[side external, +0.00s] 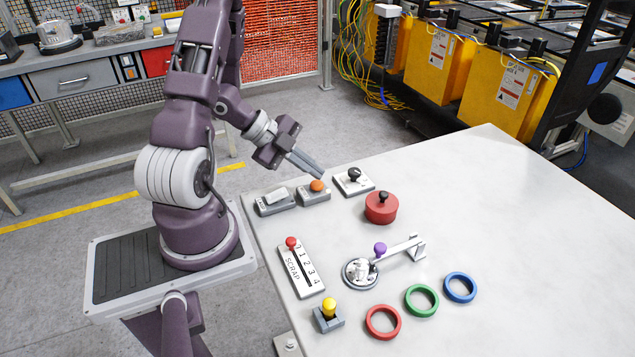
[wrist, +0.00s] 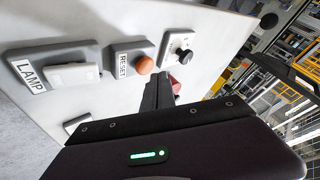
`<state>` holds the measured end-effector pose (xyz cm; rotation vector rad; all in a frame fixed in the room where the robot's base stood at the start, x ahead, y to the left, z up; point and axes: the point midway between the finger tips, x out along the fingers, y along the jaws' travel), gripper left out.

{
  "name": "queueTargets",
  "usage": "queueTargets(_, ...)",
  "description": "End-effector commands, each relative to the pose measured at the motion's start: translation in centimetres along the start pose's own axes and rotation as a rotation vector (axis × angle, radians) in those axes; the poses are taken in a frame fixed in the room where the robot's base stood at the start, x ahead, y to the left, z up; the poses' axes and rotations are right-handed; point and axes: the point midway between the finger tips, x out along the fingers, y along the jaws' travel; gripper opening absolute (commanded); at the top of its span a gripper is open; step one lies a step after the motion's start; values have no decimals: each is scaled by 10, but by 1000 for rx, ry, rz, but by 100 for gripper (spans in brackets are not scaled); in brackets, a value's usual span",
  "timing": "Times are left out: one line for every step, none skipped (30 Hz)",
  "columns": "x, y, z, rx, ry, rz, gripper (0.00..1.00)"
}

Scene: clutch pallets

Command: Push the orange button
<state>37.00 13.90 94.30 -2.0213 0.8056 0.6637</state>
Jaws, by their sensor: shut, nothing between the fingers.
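The orange button (side external: 317,185) is a round dome on a grey box near the far left edge of the table. In the wrist view the orange button (wrist: 145,65) sits beside a RESET label. My gripper (side external: 321,175) is shut and empty, pointing down at a slant. Its fingertips show close to the orange button, just above and behind it in the side view. In the wrist view my gripper (wrist: 160,78) shows its fingers just to the right of the button. I cannot tell whether they touch it.
A LAMP switch (side external: 276,199) is left of the button, and a black-knobbed box (side external: 353,181) is right of it. A red round container (side external: 381,208), a SCRAP slider (side external: 300,268), a purple-knobbed lever (side external: 380,249), a yellow joystick (side external: 329,308) and coloured rings (side external: 422,300) stand nearer. The table's right side is clear.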

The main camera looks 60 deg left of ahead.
Motion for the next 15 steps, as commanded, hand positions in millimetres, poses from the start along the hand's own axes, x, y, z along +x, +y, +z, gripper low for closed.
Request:
queueTargets(0, 0, 0, 0, 0, 0, 0)
queueTargets(0, 0, 0, 0, 0, 0, 0)
queueTargets(-1, -1, -1, 1, 0, -1, 0)
queueTargets(-2, -2, -2, 2, 0, -2, 0)
queueTargets(-4, -4, -3, 2, 0, -3, 0)
queueTargets(-8, -7, -6, 4, 0, -4, 0)
queueTargets(-11, -10, -8, 5, 0, -4, 0)
queueTargets(-14, -12, -10, 5, 0, -5, 0)
queueTargets(-17, -14, -13, 5, 0, -4, 0)
queueTargets(-20, -16, -15, 5, -1, -4, 0)
queueTargets(-23, -18, -17, 6, -1, -3, 0)
queueTargets(-26, -21, -19, 5, -1, -4, 0)
queueTargets(-29, -23, -21, 5, -1, -4, 0)
queueTargets(-32, -25, -23, 5, -1, -4, 0)
queueTargets(-35, -27, -25, 5, -1, -3, 0)
